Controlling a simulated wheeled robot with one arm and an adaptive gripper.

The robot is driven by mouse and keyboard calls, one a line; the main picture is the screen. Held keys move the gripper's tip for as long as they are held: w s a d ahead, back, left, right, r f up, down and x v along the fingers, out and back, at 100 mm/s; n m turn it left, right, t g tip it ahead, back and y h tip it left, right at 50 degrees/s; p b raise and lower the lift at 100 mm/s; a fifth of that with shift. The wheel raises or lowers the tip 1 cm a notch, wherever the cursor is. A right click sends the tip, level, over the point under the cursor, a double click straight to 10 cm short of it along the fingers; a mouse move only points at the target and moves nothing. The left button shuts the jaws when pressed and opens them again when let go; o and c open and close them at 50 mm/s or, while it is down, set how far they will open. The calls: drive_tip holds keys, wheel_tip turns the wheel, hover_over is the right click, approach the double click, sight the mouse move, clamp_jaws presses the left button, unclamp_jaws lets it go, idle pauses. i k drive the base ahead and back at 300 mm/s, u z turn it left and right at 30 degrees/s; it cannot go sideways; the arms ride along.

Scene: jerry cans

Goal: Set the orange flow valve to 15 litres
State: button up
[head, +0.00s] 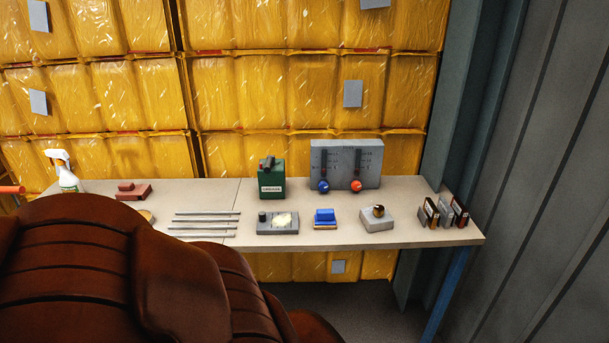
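The orange flow valve (356,185) is a small round knob low on the right half of a grey panel (370,157). The panel stands at the back of a long workbench (345,238). A dark vertical strip rises above the orange knob, with small scale marks beside it that are too small to read. A matching blue knob (323,185) sits to its left at about the same height, under its own dark strip. My gripper is not in view.
A green canister (272,184) stands left of the panel. In front are a grey block with a pale patch (278,223), a blue-topped block (325,218) and a grey block with a dark ball (377,217). A large brown leather-like shape (120,270) fills the lower left.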

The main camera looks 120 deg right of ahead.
sight(356, 185)
drive_tip(key=z, duration=1.55)
drive_tip(key=k, duration=0.1)
drive_tip(key=z, duration=2.75)
